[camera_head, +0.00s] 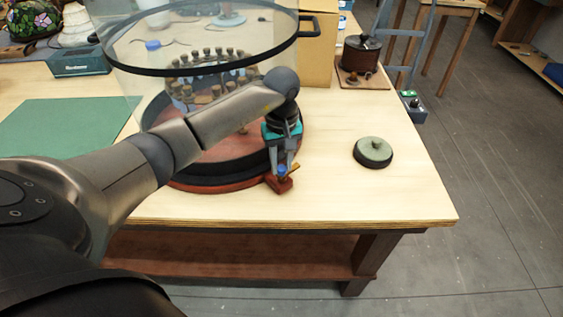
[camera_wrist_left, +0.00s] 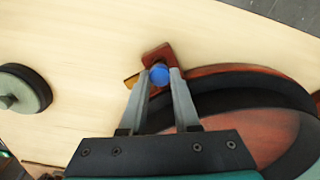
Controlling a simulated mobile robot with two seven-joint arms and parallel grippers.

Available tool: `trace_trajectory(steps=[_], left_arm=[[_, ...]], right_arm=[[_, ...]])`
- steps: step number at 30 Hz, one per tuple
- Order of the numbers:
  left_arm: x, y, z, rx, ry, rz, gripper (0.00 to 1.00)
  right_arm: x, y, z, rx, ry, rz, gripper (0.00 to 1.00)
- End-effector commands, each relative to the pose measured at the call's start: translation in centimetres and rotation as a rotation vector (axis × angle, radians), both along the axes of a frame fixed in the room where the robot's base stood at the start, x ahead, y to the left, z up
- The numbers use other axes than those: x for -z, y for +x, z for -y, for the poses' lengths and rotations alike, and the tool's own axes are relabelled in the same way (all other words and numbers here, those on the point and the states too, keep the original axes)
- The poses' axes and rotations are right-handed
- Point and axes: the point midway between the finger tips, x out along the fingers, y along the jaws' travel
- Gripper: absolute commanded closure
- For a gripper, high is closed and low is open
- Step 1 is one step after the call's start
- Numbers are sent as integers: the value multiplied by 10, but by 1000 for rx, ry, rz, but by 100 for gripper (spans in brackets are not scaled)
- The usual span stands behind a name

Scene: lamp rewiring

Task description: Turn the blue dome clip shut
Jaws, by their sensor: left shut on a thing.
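The blue dome clip (camera_head: 282,170) is a small blue knob on a red-brown block (camera_head: 279,185) at the front right of the round red base (camera_head: 222,180). A clear dome (camera_head: 130,50) with black bands stands on that base. My left gripper (camera_head: 283,168) reaches down over the clip. In the left wrist view, its two fingers (camera_wrist_left: 160,78) are closed around the blue knob (camera_wrist_left: 159,73), one on each side. A short yellowish lever (camera_wrist_left: 132,80) sticks out beside the block; it points left in that view. My right gripper is not in view.
A round green-topped lid (camera_head: 373,150) lies on the bare table to the right. A dark pot (camera_head: 361,53) and a cardboard box (camera_head: 318,45) stand at the back. A green mat (camera_head: 65,125) lies left. The table's front edge (camera_head: 330,222) is close to the clip.

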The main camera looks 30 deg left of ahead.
Motion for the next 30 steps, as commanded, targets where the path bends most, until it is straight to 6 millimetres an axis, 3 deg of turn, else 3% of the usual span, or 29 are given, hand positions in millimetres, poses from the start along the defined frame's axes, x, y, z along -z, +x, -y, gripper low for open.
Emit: trace_trajectory(steps=[3,17,30], left_arm=[[0,0,0,0,1,1,100],[-1,0,-1,-27,1,1,100],[0,0,-1,-317,2,-2,100]], right_arm=[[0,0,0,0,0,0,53],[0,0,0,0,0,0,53],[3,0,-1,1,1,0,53]])
